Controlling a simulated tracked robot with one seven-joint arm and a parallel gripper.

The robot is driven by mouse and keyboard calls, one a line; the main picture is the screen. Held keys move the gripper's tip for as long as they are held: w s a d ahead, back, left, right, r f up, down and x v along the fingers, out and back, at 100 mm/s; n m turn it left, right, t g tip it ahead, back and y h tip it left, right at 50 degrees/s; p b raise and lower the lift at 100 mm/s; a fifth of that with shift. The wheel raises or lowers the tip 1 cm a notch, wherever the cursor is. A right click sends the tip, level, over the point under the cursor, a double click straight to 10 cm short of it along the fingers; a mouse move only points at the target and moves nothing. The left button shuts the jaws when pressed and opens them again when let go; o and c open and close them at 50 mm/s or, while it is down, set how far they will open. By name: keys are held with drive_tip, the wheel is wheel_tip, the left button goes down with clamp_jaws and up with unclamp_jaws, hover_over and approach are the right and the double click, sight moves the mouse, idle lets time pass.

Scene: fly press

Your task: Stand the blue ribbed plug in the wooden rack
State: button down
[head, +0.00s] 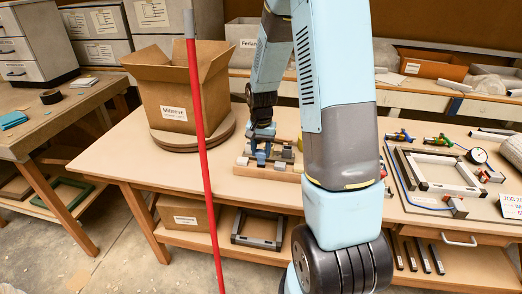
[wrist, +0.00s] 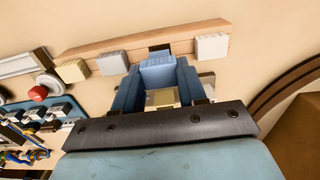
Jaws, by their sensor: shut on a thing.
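The blue ribbed plug (wrist: 158,72) is between the fingertips of my gripper (wrist: 158,82) in the wrist view, and the gripper is shut on it. The wooden rack (wrist: 135,45) is a long bar just beyond the plug. A dark slot shows in the rack right behind the plug. I cannot tell whether the plug is in the slot or only above it. In the head view my gripper (head: 262,152) is low over the rack (head: 262,172) on the bench, and the plug cannot be made out clearly.
A cream plug (wrist: 72,70), a white ribbed plug (wrist: 112,63) and a pale grey plug (wrist: 211,46) stand along the rack. A yellowish block (wrist: 163,97) shows between the fingers. A cardboard box (head: 178,95) stands on a round board left. A red pole (head: 200,130) crosses the head view.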

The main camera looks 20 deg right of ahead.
drive_tip(key=shift+f, duration=1.4)
idle(1.2)
drive_tip(key=shift+c, duration=2)
unclamp_jaws()
drive_tip(key=shift+r, duration=3.55)
